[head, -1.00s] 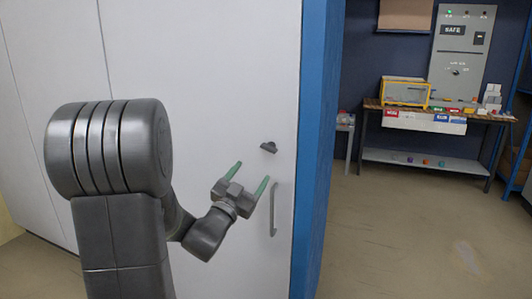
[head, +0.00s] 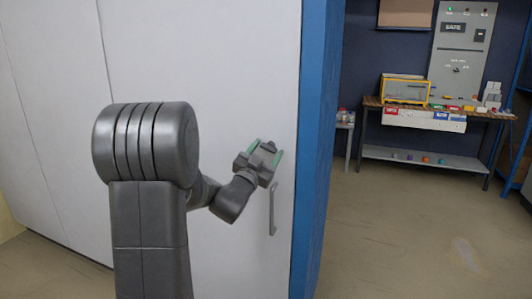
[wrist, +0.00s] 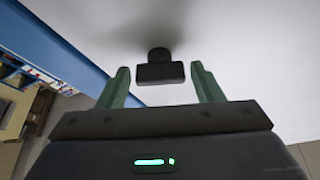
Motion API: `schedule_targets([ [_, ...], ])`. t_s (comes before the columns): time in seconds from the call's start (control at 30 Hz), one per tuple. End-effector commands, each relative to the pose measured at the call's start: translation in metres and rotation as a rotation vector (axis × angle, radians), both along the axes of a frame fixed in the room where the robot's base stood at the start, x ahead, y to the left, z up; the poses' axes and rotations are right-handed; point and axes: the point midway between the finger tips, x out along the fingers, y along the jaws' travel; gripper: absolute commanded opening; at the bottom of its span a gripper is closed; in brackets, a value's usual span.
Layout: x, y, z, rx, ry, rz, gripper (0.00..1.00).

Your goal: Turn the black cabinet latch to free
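The black cabinet latch (wrist: 160,72) is a small dark knob with a flat bar, on the white cabinet door (head: 235,60). In the wrist view its bar lies across the picture between my green fingertips, with a gap on each side. In the head view the latch (head: 268,147) shows between the fingers. My gripper (head: 263,157) is open around the latch, close to the door. In the wrist view my gripper (wrist: 160,85) does not visibly touch the latch.
A grey vertical handle (head: 272,208) is on the door just below my gripper. The cabinet's blue side (head: 318,150) is to the right. A workbench (head: 440,112) with boxes and a grey panel (head: 462,50) stand at the back right. The floor between is clear.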

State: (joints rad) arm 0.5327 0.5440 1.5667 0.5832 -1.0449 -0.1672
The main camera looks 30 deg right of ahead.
Motion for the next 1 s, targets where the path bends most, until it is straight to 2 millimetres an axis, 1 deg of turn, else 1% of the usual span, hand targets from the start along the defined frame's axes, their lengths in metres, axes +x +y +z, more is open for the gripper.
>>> schedule_targets([
  [0.03,0.0,0.0001,0.0,0.0,0.0,0.0,0.49],
  [0.1,0.0,0.0002,0.0,0.0,0.0,0.0,0.36],
  [0.17,0.0001,0.0003,0.0,0.0,0.0,0.0,0.24],
  [0.37,-0.0005,-0.0002,-0.0031,-0.023,0.031,0.001,0.24],
  [0.57,-0.0017,-0.0008,-0.0056,-0.126,0.166,0.0,0.24],
  [0.7,-0.0022,-0.0012,-0.0033,-0.186,0.248,-0.001,0.24],
  [0.8,-0.0018,-0.0011,-0.002,-0.208,0.278,0.0,0.24],
  [1.0,-0.0014,-0.001,-0.0008,-0.211,0.286,0.0,0.25],
])
